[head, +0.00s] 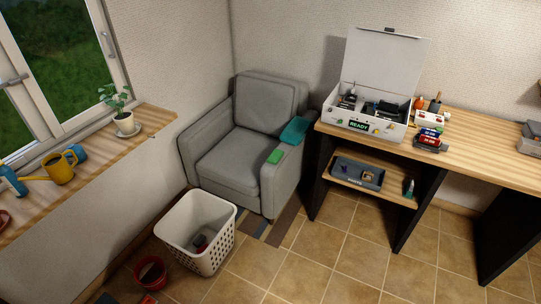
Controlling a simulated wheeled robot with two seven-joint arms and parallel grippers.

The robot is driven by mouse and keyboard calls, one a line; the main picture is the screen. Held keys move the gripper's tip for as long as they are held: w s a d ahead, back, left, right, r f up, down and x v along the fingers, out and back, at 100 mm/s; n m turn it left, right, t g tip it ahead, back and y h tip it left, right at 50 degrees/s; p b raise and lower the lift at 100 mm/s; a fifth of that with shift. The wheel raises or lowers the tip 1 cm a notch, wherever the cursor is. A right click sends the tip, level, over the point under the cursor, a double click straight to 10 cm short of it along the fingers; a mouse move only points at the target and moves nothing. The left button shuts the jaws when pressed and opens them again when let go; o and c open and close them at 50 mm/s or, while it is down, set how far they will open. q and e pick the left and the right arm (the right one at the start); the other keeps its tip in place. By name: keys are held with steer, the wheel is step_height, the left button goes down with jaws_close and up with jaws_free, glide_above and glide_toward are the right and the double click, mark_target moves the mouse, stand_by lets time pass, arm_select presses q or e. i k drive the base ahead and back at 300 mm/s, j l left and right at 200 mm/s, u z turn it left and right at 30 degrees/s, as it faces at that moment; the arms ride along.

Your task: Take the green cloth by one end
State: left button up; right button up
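A small bright green piece (275,156) lies on the front part of the armchair's right arm; it looks like a folded cloth, but it is too small to be sure. A larger teal cloth (294,131) lies behind it on the same arm and hangs a little over the outer side. I cannot tell from this view which of the two is the green cloth. Neither of my grippers is in view.
The grey armchair (233,152) stands in the corner. A white laundry basket (190,240) and a red pot (150,272) stand on the floor before it. A wooden desk (480,155) with an open white case (362,118) is at right. Tiled floor is free at centre right.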

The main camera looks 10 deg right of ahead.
mark_target(276, 156)
steer(key=i+j+u, duration=0.2)
steer(key=i, duration=0.3)
steer(key=i+j+u, duration=0.15)
steer(key=i, duration=0.35)
